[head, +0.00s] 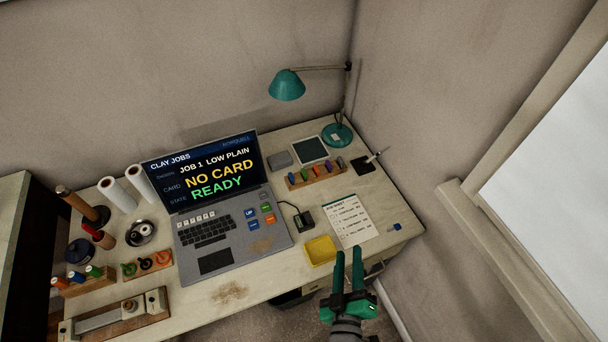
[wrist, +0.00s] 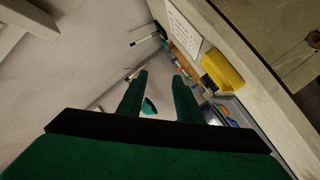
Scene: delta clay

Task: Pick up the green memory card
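A wooden rack (head: 290,185) with several small coloured upright pieces, which look like the cards, stands toward the back right of the desk. One piece near its middle looks green (head: 321,170), but it is too small to be sure. The rack also shows small in the wrist view, beyond my fingers. My gripper (head: 349,251) is at the desk's front edge, right of the yellow tray and well short of the rack. Its two green fingers are apart with nothing between them, as the wrist view also shows (wrist: 160,76).
A laptop (head: 215,262) reads "NO CARD". A yellow tray (head: 320,249), a black device (head: 304,221) and a job sheet (head: 350,234) lie between my gripper and the rack. A teal lamp (head: 287,85) overhangs the back. A small blue item (head: 394,226) lies at right.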

